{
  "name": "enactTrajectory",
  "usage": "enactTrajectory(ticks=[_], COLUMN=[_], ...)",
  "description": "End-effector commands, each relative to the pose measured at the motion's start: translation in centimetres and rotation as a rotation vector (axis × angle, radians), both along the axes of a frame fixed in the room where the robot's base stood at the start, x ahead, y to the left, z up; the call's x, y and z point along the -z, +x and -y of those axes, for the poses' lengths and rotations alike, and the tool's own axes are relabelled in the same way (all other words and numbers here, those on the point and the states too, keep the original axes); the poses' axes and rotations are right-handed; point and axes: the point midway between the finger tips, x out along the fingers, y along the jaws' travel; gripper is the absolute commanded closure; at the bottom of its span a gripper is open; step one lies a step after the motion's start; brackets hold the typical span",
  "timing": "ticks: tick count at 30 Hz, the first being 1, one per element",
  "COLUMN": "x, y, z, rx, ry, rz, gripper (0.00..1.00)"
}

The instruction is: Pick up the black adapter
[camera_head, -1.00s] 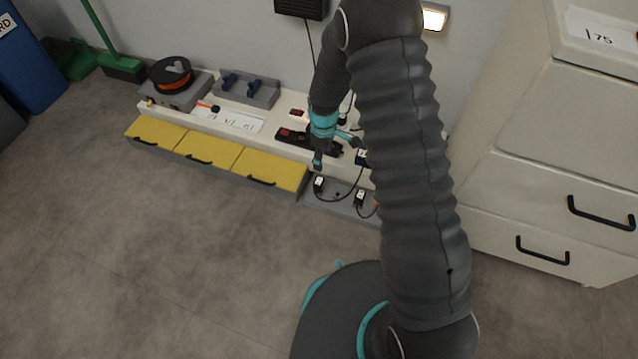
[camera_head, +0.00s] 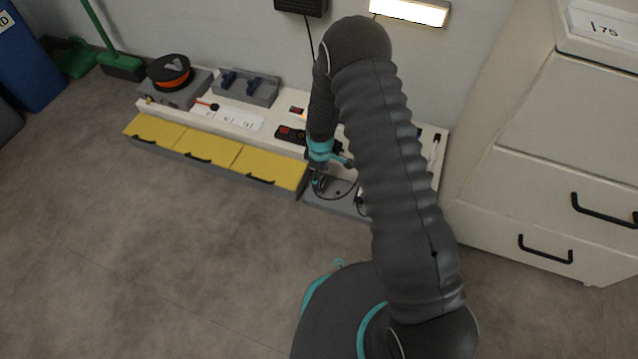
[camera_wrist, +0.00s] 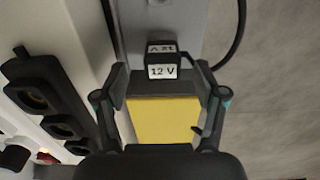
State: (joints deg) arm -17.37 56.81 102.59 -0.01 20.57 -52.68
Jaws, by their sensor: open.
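A small black adapter (camera_wrist: 162,56) with white labels, one reading "12 V", stands on a grey surface in the wrist view. A black cord runs from it to the right. My gripper (camera_wrist: 163,78) is open, with one finger on each side of the adapter's near end and gaps on both sides. I cannot tell how far above it the fingertips are. In the head view my gripper (camera_head: 318,180) is low over the left part of the grey tray (camera_head: 340,206), hiding most of what stands there.
A black power strip (camera_wrist: 55,95) lies left of my gripper on the white bench. Yellow drawers (camera_head: 208,147) line the bench front. An orange spool (camera_head: 170,73) sits at the back left. A white cabinet (camera_head: 545,170) stands at the right. The floor in front is clear.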

Motion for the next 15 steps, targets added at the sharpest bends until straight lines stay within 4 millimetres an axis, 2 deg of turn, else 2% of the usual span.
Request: enactTrajectory(ticks=[1, 6, 15], x=[1.0, 3.3, 3.8], y=[-0.2, -0.2, -0.1], z=[-0.2, -0.4, -0.4], rx=[-0.001, 0.001, 0.000], ry=[-0.001, -0.001, 0.000], rz=[-0.003, -0.001, 0.000], gripper=[0.29, 0.29, 0.29])
